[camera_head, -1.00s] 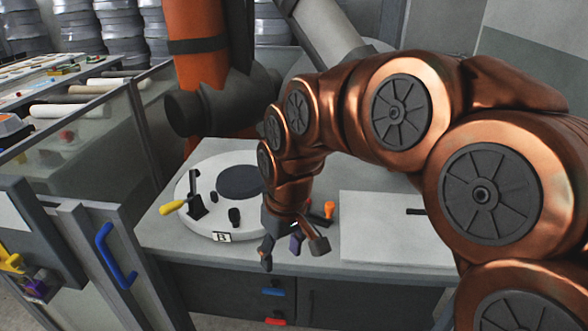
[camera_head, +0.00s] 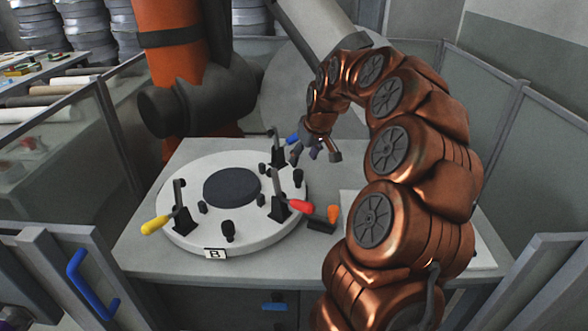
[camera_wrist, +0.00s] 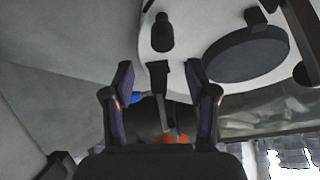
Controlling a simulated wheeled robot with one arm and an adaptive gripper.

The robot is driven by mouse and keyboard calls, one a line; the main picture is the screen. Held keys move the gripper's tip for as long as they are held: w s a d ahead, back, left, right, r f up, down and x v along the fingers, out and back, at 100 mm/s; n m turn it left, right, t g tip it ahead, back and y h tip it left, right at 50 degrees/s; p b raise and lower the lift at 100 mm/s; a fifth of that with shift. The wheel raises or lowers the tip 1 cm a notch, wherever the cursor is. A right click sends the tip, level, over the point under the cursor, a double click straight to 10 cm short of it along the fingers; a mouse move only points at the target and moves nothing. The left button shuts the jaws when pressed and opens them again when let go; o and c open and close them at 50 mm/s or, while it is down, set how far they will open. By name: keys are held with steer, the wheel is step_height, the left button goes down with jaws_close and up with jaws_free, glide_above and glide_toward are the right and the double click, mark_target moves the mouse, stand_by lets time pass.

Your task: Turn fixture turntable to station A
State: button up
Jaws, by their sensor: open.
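The fixture turntable (camera_head: 245,247) is a round white disc with a dark round plate (camera_head: 231,187) in its middle. A label reading B (camera_head: 215,253) is on its front rim. Toggle clamps stand around it with a yellow handle (camera_head: 155,225), a red handle (camera_head: 299,207) and a blue handle (camera_head: 292,138). My gripper (camera_head: 315,154) is open at the turntable's back right, close to the blue handle. In the wrist view, my open fingers (camera_wrist: 165,100) flank a dark upright part; the blue handle (camera_wrist: 137,98) shows beyond them. Contact cannot be told.
An orange knob on a black base (camera_head: 333,215) stands right of the turntable. A white board (camera_head: 483,244) lies partly behind my arm. An orange robot arm (camera_head: 178,60) stands behind the bench. Glass-panelled fences flank it; a blue door handle (camera_head: 92,283) is at front left.

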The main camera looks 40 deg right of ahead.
mark_target(297, 171)
steer(key=p+x, duration=0.1)
steer(key=x, duration=0.6)
steer(key=shift+a+f, duration=0.15)
steer(key=shift+f, duration=0.1)
jaws_close()
stand_by(0.5)
